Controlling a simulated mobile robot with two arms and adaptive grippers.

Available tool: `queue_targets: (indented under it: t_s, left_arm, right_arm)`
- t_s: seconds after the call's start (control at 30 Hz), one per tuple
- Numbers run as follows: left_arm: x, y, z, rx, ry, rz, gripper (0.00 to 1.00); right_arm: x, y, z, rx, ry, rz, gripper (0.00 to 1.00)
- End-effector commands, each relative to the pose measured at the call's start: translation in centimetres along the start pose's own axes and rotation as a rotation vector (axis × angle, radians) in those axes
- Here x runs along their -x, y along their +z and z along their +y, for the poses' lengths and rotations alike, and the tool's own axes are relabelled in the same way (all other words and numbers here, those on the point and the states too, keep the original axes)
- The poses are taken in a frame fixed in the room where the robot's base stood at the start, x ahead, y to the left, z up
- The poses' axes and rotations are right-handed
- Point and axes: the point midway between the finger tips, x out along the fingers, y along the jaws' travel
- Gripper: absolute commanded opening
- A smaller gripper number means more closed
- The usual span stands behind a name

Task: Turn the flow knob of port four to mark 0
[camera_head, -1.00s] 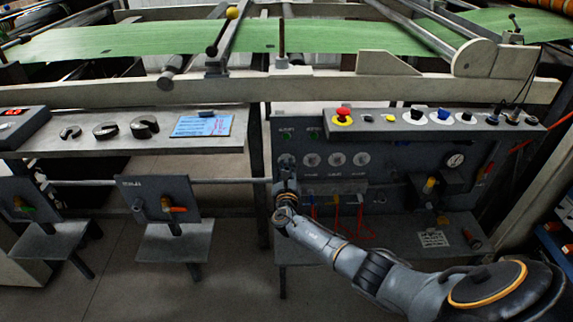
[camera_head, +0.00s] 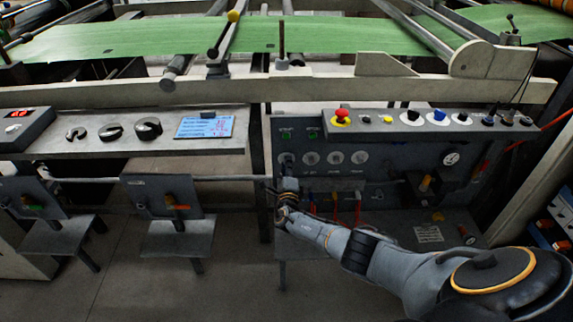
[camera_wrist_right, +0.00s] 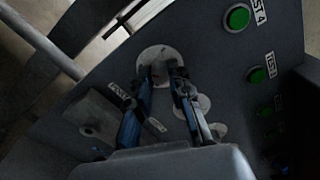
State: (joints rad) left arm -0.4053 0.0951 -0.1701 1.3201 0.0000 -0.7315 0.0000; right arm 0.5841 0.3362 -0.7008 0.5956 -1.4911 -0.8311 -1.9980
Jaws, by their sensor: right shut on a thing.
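The control panel (camera_head: 390,150) carries a row of round white dials with flow knobs. My right gripper (camera_wrist_right: 166,74) is shut on the flow knob (camera_wrist_right: 160,68) of the leftmost dial in the head view. In the wrist view this knob's white dial plate (camera_wrist_right: 149,54) shows behind the fingertips, not far from a green button (camera_wrist_right: 237,17) labelled "TEST 4". The fingers cover most of the knob, and I cannot read its mark. In the head view my right gripper (camera_head: 288,172) reaches the panel from below. My left gripper is not in view.
More dials (camera_head: 336,158) stand right of the held one. A shelf with a red button (camera_head: 341,116) and other controls juts out above. Red-handled parts (camera_head: 335,207) hang below the dials. A table (camera_head: 80,145) with dark round parts is on the left.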

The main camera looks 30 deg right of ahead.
Motion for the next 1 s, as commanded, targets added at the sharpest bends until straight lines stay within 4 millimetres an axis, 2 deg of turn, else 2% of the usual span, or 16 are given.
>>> queue_targets:
  t_s: [0.33,0.87,0.9,0.97,1.0]
  left_arm:
    - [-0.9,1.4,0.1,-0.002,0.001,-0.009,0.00]
    - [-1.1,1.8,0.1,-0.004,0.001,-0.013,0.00]
    - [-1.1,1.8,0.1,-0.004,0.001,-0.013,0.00]
    - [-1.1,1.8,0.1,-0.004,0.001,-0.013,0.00]
    - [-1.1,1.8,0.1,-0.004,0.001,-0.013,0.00]
  right_arm:
    - [0.0,-0.1,0.0,0.130,0.001,-0.003,0.00]
    - [0.0,-0.1,0.0,0.151,0.001,-0.003,0.00]
    - [0.0,-0.1,0.0,0.151,0.001,-0.003,0.28]
    - [0.0,-0.1,0.0,0.151,0.001,-0.003,0.40]
    - [0.0,-0.1,0.0,0.151,0.001,-0.003,0.43]
